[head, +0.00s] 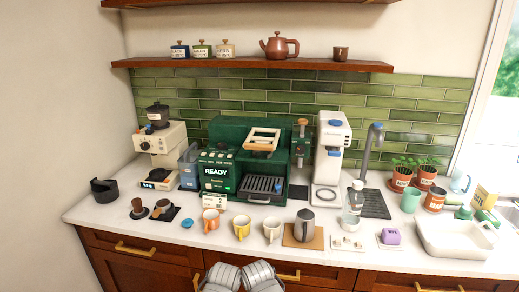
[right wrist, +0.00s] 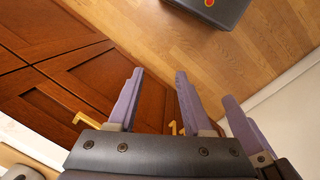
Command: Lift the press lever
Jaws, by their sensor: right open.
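On the counter stands a green machine (head: 222,150) with a "READY" display. No gripper is seen at the machine or touching the handle. In the right wrist view my right gripper (right wrist: 160,72) is open and empty, its two purple fingers apart above the floor and cabinet fronts. Another purple finger (right wrist: 243,125) shows to its right, probably my left gripper's; its other finger is hidden.
A cream grinder (head: 160,142) stands left of the machine and a white dispenser (head: 331,150) right. A wooden shelf (head: 250,64) hangs above. A white basin (head: 455,238) is at right.

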